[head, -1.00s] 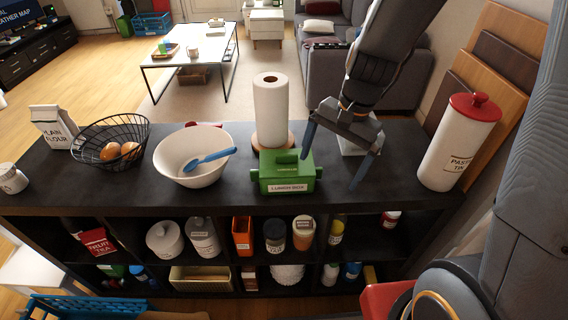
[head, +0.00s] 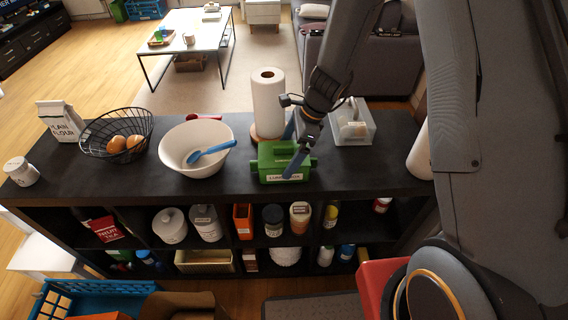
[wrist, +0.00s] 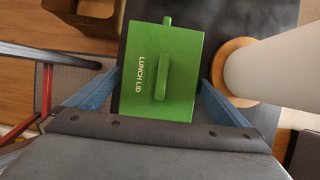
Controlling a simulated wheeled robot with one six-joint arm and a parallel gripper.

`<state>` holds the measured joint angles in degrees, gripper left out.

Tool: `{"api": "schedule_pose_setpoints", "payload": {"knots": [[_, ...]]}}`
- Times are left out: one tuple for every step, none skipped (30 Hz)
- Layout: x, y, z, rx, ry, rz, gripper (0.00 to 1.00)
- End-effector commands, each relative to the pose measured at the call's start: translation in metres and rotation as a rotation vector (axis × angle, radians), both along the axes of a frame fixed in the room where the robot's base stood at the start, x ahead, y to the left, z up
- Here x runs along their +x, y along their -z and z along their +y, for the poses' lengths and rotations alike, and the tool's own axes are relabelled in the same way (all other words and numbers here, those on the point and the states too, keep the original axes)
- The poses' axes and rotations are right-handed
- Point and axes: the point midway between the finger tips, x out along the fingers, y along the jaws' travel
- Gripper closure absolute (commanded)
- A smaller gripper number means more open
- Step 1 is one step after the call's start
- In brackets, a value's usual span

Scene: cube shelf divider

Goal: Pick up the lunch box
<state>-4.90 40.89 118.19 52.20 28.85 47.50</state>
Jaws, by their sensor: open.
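The green lunch box (head: 274,163) stands on the dark shelf top, in front of the paper towel roll. In the wrist view its green lid (wrist: 160,75) shows from above, with a raised handle bar and the words "LUNCH LID". My gripper (head: 293,151) is over the right part of the lunch box in the head view. In the wrist view my gripper (wrist: 158,92) is open, with one blue finger on each side of the box and a gap on both sides. Part of the box's right side is hidden by the gripper in the head view.
The paper towel roll (head: 267,103) on its wooden base is close behind the box, near one finger. A white bowl (head: 180,160) with a blue spoon stands to the left. A clear bin (head: 365,126) is to the right. The front shelf top is bare.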

Motion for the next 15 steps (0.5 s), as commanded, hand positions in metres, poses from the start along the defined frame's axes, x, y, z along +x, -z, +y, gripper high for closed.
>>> {"api": "schedule_pose_setpoints", "payload": {"knots": [[-0.002,0.006,0.002,-0.001,0.0,0.004,0.0],[-0.002,0.009,0.003,-0.001,0.0,0.003,0.0],[-0.002,0.014,0.005,0.0,0.0,0.004,0.0],[-0.002,0.018,0.006,0.0,-0.001,0.003,0.0],[-0.002,0.021,0.008,0.0,-0.001,0.003,0.0],[-0.002,0.025,0.01,0.0,-0.001,0.003,0.0],[-0.002,0.028,0.011,-0.001,-0.003,0.001,0.0],[-0.002,0.03,0.011,-0.001,-0.003,0.001,0.0],[-0.001,0.032,0.012,0.0,0.0,0.001,0.0],[-0.001,0.033,0.013,0.0,0.0,0.001,0.0],[-0.001,0.034,0.013,0.0,-0.001,0.001,0.0],[-0.001,0.035,0.013,-0.001,-0.001,0.001,0.0],[-0.001,0.035,0.013,0.0,-0.002,-0.001,0.0],[-0.001,0.035,0.013,0.0,-0.002,-0.001,0.0],[-0.001,0.035,0.013,0.0,-0.002,-0.001,0.0]]}}
